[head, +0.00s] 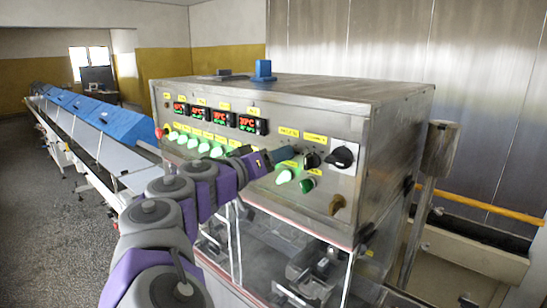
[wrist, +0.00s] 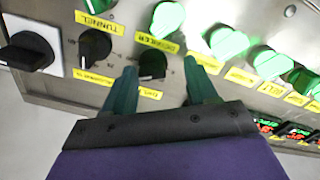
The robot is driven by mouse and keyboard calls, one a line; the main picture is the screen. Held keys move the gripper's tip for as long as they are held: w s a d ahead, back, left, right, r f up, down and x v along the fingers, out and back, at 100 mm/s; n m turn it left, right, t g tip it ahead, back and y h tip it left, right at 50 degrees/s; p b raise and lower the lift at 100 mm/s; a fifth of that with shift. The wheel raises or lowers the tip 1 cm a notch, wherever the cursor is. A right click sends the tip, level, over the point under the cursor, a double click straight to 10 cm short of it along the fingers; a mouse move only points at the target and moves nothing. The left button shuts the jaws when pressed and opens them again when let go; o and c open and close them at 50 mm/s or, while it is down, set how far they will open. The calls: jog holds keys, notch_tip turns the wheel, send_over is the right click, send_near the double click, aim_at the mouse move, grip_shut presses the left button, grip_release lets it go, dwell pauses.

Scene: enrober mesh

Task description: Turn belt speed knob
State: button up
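The control panel carries two small black round knobs and a larger black rotary switch; no label legibly reads belt speed, so I cannot tell which is the belt speed knob. In the wrist view one black knob (wrist: 152,65) sits between the fingertips of my gripper (wrist: 160,68), nearer the left finger. The dark green fingers are spread open and hold nothing; contact with the panel cannot be told. The other black knob (wrist: 95,47) is left of the fingers. In the head view my gripper (head: 288,155) is at the panel, beside a black knob (head: 311,160), and hides the other.
The large black switch (head: 342,157) is on a white plate at the panel's right. Lit green buttons (wrist: 225,42) and red-green displays (head: 222,117) line the panel.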

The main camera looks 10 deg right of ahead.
jog(key=shift+s+a, duration=0.15)
jog(key=shift+a, duration=0.1)
jog(key=shift+c, duration=0.8)
jog(key=shift+s+d+r, duration=0.1)
jog(key=shift+c, duration=0.7)
jog(key=shift+d, duration=0.55)
jog(key=c, duration=0.3)
jog(key=shift+d, duration=0.1)
jog(key=shift+c, duration=2.1)
